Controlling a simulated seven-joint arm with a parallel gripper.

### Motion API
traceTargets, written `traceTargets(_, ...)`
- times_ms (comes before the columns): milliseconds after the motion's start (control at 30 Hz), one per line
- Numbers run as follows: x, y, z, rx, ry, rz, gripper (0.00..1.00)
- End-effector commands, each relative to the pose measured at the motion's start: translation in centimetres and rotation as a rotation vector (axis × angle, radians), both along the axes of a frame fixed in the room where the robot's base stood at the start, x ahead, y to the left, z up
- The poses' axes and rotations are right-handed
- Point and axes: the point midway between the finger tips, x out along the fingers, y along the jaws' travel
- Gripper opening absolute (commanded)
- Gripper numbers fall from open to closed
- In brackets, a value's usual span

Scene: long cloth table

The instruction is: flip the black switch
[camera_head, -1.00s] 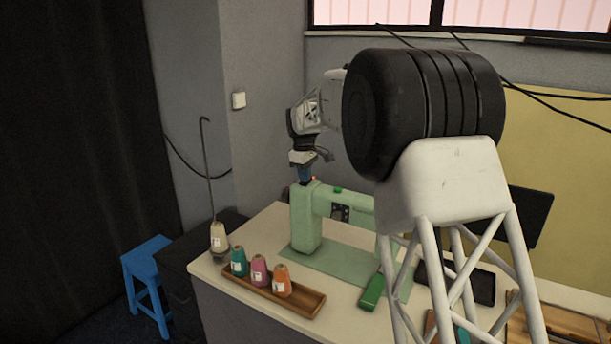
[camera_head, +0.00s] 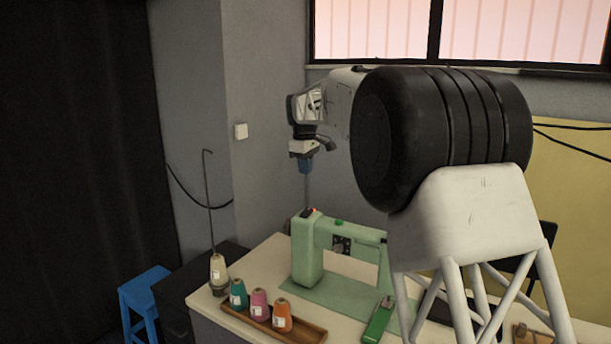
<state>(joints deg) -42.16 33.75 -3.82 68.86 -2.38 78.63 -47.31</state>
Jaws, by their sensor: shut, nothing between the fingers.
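The pale green sewing machine (camera_head: 309,255) stands on the table. A small black switch (camera_head: 306,213) with a red spot beside it is on top of the machine's left column; its exact position is too small to tell. My gripper (camera_head: 305,168), with blue fingers pointing down, is shut and empty. It appears above the switch with a clear gap.
A wooden tray (camera_head: 310,333) with teal, pink and orange thread cones is in front of the machine. A cream cone (camera_head: 218,270) with a tall hooked rod stands left. A green object (camera_head: 378,321) lies right. A white wall switch (camera_head: 241,131) is behind. My arm hides the right side.

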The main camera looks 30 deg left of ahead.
Motion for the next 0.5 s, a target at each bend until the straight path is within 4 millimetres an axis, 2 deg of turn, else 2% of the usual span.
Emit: traceTargets(500,-0.17,0.06,0.16,-0.002,-0.029,0.000,0.00)
